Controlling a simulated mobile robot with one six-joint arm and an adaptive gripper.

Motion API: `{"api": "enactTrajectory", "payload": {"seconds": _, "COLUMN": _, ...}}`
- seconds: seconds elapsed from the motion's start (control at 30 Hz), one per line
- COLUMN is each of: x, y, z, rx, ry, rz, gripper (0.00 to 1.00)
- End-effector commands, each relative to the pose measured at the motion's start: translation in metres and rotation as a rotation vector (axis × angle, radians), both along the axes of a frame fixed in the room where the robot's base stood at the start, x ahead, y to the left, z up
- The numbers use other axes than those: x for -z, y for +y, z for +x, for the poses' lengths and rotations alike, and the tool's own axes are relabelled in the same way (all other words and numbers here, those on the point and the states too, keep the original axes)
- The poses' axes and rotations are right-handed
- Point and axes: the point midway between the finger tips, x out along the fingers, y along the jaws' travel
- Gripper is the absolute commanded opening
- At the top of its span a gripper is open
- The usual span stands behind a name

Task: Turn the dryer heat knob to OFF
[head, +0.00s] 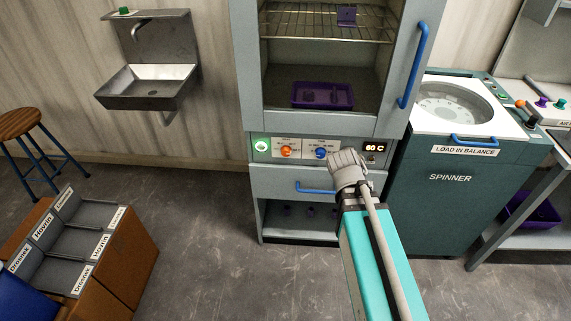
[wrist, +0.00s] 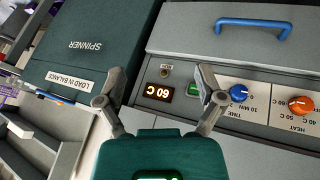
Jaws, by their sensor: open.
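The orange heat knob (head: 287,151) is on the dryer's front panel, left of the blue time knob (head: 321,152). In the upside-down wrist view, the heat knob (wrist: 301,105) is at the far right, beside HEAT and temperature lettering; its pointer direction is too small to tell. My gripper (wrist: 160,80) is open and empty in front of the panel's display end. One finger is close to the time knob. The heat knob is outside the fingers.
A blue drawer handle (head: 316,188) is below the panel. The dryer door with its blue handle (head: 413,65) stands above, with a purple tray (head: 322,95) behind it. The spinner (head: 460,175) stands right of the dryer. Floor is clear left of the dryer, before the sorting bins (head: 130,245).

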Motion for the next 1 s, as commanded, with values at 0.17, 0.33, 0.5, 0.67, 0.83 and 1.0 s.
{"api": "enactTrajectory", "payload": {"seconds": 0.17, "x": 0.024, "y": 0.013, "z": 0.023, "rx": -0.002, "ry": -0.151, "rz": -0.075, "gripper": 0.87}}
{"api": "enactTrajectory", "payload": {"seconds": 0.33, "x": 0.035, "y": 0.03, "z": 0.044, "rx": -0.02, "ry": -0.3, "rz": -0.128, "gripper": 0.87}}
{"api": "enactTrajectory", "payload": {"seconds": 0.5, "x": 0.044, "y": 0.052, "z": 0.061, "rx": -0.057, "ry": -0.449, "rz": -0.164, "gripper": 0.87}}
{"api": "enactTrajectory", "payload": {"seconds": 0.67, "x": 0.052, "y": 0.078, "z": 0.075, "rx": -0.109, "ry": -0.585, "rz": -0.182, "gripper": 0.87}}
{"api": "enactTrajectory", "payload": {"seconds": 0.83, "x": 0.06, "y": 0.112, "z": 0.086, "rx": -0.182, "ry": -0.722, "rz": -0.185, "gripper": 0.87}}
{"api": "enactTrajectory", "payload": {"seconds": 1.0, "x": 0.07, "y": 0.15, "z": 0.093, "rx": -0.27, "ry": -0.848, "rz": -0.171, "gripper": 0.87}}
